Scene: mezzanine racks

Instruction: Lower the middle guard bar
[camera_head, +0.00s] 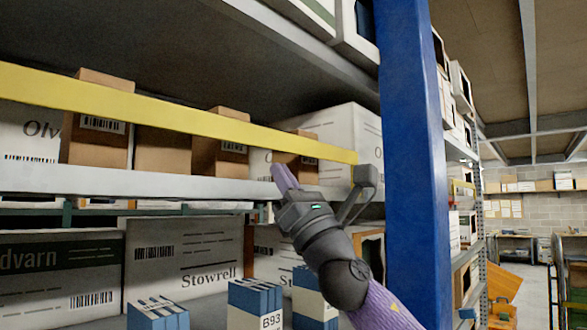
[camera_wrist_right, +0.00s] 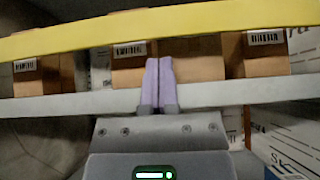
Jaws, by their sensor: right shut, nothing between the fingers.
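The yellow guard bar (camera_head: 190,121) runs across the front of the middle rack shelf, in front of the boxes, and its right end is near the blue upright. My right gripper (camera_head: 282,176) has lilac fingers, shut together and empty, below the bar's right part and near the shelf's front edge. In the right wrist view the shut fingers (camera_wrist_right: 159,66) point toward the bar (camera_wrist_right: 60,36), with their tips just under its lower edge. I cannot tell whether they touch it. My left gripper is not in view.
A blue upright (camera_head: 415,160) stands right of my right arm. Brown cartons (camera_head: 163,150) and white boxes stand on the shelf (camera_head: 130,182) behind the bar. Below are Stowrell boxes (camera_head: 185,258) and blue-white file boxes (camera_head: 257,305). An aisle with workbenches opens at far right.

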